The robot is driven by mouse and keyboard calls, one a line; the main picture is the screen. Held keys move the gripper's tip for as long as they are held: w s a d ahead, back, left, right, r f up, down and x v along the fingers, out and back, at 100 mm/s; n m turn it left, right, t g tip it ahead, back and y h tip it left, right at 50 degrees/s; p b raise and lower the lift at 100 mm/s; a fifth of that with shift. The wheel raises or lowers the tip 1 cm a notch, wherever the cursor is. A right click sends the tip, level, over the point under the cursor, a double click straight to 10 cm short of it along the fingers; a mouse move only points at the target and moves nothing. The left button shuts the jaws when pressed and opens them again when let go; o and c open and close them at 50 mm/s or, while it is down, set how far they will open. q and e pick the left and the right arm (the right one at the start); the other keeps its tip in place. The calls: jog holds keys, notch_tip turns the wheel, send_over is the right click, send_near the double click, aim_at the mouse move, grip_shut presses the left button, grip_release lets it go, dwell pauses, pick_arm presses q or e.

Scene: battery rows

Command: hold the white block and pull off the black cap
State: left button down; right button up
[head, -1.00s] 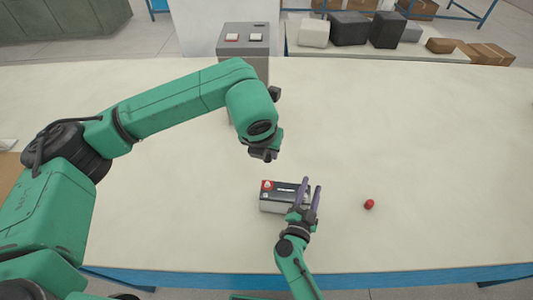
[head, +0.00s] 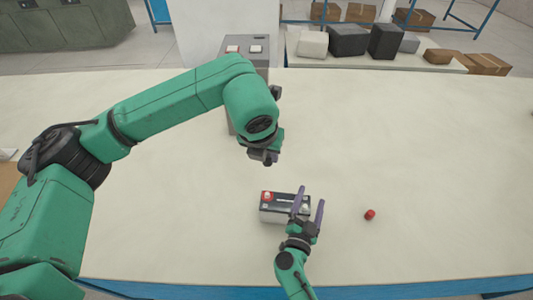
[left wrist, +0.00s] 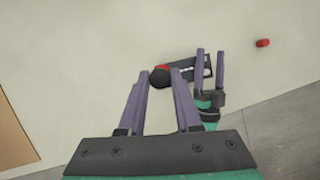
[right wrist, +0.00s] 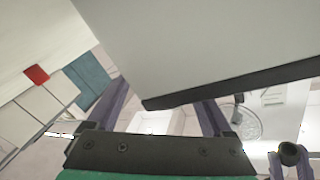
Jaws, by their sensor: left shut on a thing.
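The white block (head: 283,215), battery-like with a black top and a red patch, stands on the table in the head view. In the left wrist view its dark top (left wrist: 188,71) shows behind the fingertips. My left gripper (left wrist: 160,77) is shut on the round black cap (left wrist: 160,79), apart from and above the block. In the head view that left gripper (head: 266,159) is beyond the block. My right gripper (head: 311,195) has its fingers spread at the block's right end, one over it and one beside it. The block's pale face (right wrist: 200,40) fills much of the right wrist view.
A small red cap (head: 370,214) lies on the table to the right. A grey box with buttons (head: 245,58) stands at the table's back. The table's right side (head: 440,150) is clear. Dark and pale blocks stand on a far table.

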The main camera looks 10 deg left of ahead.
jog(key=shift+s, duration=0.1)
jog(key=v, duration=1.2)
